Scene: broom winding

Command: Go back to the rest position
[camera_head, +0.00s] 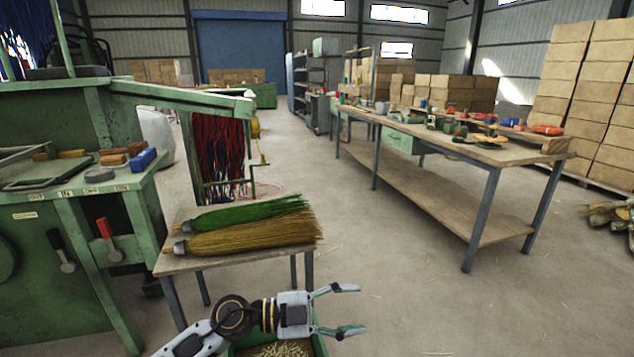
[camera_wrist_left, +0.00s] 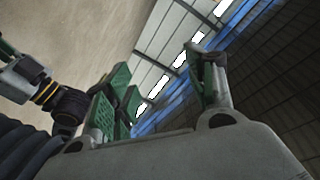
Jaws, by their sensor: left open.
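My left gripper (camera_head: 353,309) is open and empty in the head view, its two fingers apart and pointing right. It is in front of the small table (camera_head: 190,262) and above a green bin (camera_head: 318,345). In the left wrist view the fingers of the left gripper (camera_wrist_left: 158,62) are spread with nothing between them. A green-bristled broom head (camera_head: 245,213) and a yellow-brown broom head (camera_head: 250,236) lie side by side on the small table, beyond the gripper.
A green machine (camera_head: 50,115) stands at the left, with red strands (camera_head: 218,160) hanging beside it. A long workbench (camera_head: 430,195) with several small items is at the right. Stacked boxes (camera_head: 595,85) are behind it. Open floor (camera_head: 430,300) lies to the gripper's right.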

